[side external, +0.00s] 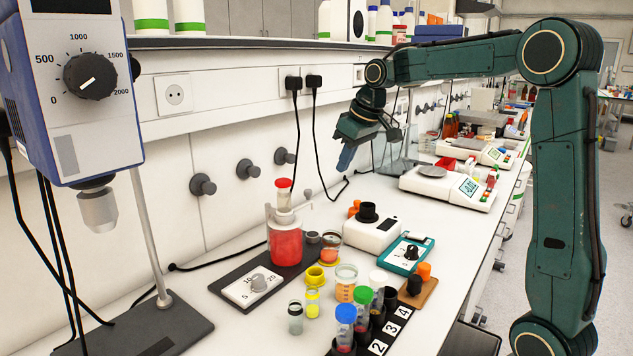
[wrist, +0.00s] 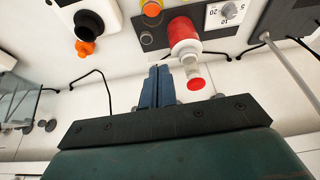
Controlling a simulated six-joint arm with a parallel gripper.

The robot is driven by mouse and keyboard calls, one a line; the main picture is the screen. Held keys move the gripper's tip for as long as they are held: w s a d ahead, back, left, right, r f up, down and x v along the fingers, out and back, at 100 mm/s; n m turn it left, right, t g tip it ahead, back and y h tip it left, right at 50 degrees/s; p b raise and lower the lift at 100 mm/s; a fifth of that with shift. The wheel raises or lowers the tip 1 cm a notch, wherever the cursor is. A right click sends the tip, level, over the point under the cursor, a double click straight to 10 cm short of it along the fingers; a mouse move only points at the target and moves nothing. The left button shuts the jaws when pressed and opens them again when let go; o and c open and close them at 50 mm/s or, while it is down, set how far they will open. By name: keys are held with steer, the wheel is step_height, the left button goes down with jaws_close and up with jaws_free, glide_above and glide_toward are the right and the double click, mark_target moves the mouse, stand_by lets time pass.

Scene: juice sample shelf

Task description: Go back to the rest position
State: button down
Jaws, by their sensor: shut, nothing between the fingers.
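My gripper (side external: 347,160) hangs in the air above the back of the bench, in front of the wall, with its fingers pointing down. In the wrist view its blue fingers (wrist: 160,72) are together and nothing shows between them. In the side view it is above and behind the white device with the black top (side external: 372,229), well clear of it. To its lower left is a red-filled vessel (side external: 285,245) with a red-capped tube (side external: 283,193) on top. The vessel also shows in the wrist view (wrist: 183,38).
A numbered rack (side external: 392,330) with coloured-lid vials stands at the front, near a cup of orange liquid (side external: 346,283) and a teal meter (side external: 403,256). A stirrer (side external: 75,85) on a pole is at left. A shelf (side external: 240,42) runs along the wall. Balances (side external: 447,187) stand farther back.

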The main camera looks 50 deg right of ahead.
steer(key=s+a+r, duration=0.2)
steer(key=s+a, duration=1)
steer(key=s, duration=0.1)
steer(key=s+a+f, duration=0.1)
steer(key=s+f, duration=0.2)
steer(key=s, duration=0.3)
steer(key=s+a+f+t, duration=0.1)
steer(key=s+a+f, duration=0.1)
steer(key=s, duration=0.5)
steer(key=shift+s+a+f, duration=0.15)
steer(key=shift+a+f, duration=0.05)
steer(key=shift+f, duration=0.45)
